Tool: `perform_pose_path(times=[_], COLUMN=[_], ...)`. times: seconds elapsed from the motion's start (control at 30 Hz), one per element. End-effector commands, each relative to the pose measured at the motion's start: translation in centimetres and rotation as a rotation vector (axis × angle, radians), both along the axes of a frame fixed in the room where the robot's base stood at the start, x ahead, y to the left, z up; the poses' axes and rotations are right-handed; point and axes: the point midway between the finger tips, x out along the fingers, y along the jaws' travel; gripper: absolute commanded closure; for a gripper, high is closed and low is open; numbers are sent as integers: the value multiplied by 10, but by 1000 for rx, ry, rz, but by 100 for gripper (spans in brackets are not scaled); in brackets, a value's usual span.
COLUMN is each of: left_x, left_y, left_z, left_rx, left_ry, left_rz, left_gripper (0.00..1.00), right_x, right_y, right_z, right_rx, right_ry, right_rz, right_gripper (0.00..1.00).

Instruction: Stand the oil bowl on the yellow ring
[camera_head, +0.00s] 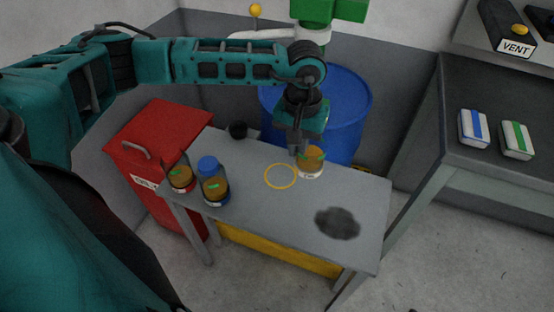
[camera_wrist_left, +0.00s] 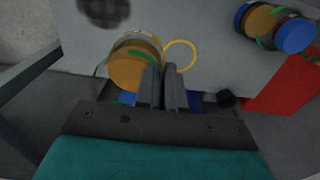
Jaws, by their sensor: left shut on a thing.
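The oil bowl (camera_head: 312,165) is a small round vessel with amber contents, a green mark and a pale label. It is just right of the yellow ring (camera_head: 281,188), a thin circle on the grey table. My left gripper (camera_head: 299,151) comes down from above and is shut on the bowl's near-left edge. In the left wrist view the fingers (camera_wrist_left: 162,72) meet the right edge of the bowl (camera_wrist_left: 135,68), and the empty ring (camera_wrist_left: 180,40) lies beside it. The bowl looks upright; I cannot tell whether it touches the table. My right gripper is not in view.
An amber jar (camera_head: 181,178) and a blue-capped jar (camera_head: 214,187) stand at the table's left end. A small black object (camera_head: 238,130) is at the back edge. A dark stain (camera_head: 338,223) marks the right part. A blue barrel (camera_head: 345,105) stands behind, a red bin (camera_head: 160,130) left.

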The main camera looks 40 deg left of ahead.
Motion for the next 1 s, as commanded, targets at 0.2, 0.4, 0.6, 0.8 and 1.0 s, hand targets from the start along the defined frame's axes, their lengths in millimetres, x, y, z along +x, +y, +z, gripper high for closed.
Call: perform_pose_path(times=[0.2, 0.4, 0.6, 0.8, 1.0], left_x=[29, 33, 32, 32, 32], left_y=[51, 85, 95, 94, 94], left_z=[17, 38, 33, -18, -71], left_rx=[-3, -3, -1, -1, -2], left_ry=[1, 0, 5, 6, 5], left_rz=[221, 342, 376, 376, 376], left_gripper=[100, 100, 100, 100, 100], right_x=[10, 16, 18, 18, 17], right_y=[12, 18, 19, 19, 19], right_z=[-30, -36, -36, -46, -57], right_rx=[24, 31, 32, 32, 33], right_ry=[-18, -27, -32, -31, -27], right_rz=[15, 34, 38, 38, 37], right_gripper=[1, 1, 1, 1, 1])
